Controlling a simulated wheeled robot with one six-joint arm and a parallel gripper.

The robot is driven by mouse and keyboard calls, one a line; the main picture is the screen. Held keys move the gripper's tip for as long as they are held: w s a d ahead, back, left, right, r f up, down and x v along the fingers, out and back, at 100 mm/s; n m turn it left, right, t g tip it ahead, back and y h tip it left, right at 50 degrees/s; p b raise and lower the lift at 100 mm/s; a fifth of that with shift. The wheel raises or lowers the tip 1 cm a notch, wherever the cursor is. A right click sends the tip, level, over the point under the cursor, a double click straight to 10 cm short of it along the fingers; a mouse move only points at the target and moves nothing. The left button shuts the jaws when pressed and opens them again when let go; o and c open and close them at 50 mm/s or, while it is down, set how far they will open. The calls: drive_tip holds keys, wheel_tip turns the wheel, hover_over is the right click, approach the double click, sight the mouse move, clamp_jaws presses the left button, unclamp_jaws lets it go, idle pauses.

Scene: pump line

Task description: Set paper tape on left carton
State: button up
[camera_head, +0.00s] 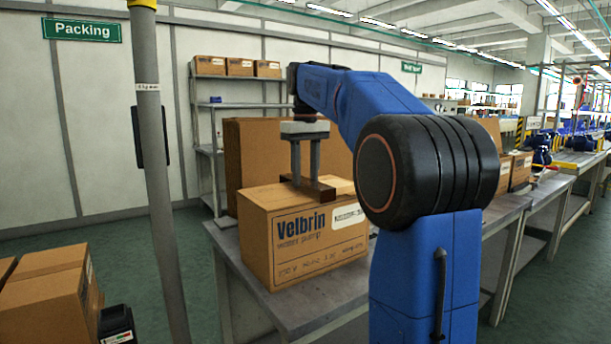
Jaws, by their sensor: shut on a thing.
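A carton (256,246) printed "Velbrin water pump" stands on the grey bench with a white label on its front. My gripper (305,179) points straight down over the carton's top, its fingers shut on a small brown piece that looks like the paper tape (325,191). The tape is at the carton's top face, near the middle; I cannot tell whether it rests on the carton or hangs just above it. Part of the tape is hidden by the fingers, and my blue arm covers the carton's right side.
A larger plain carton (245,140) stands directly behind. More cartons (521,168) are on the bench to the right, beyond my arm. A grey post (158,200) rises at the left, with stacked cartons (45,295) at lower left. The bench front (310,310) is bare.

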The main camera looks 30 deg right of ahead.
drive_tip(key=shift+f, duration=0.7)
drive_tip(key=o, duration=1.2)
drive_tip(key=shift+f, duration=0.1)
drive_tip(key=shift+c, duration=0.6)
drive_tip(key=shift+o, duration=0.6)
drive_tip(key=shift+a+r, duration=0.15)
drive_tip(key=shift+r, duration=3.5)
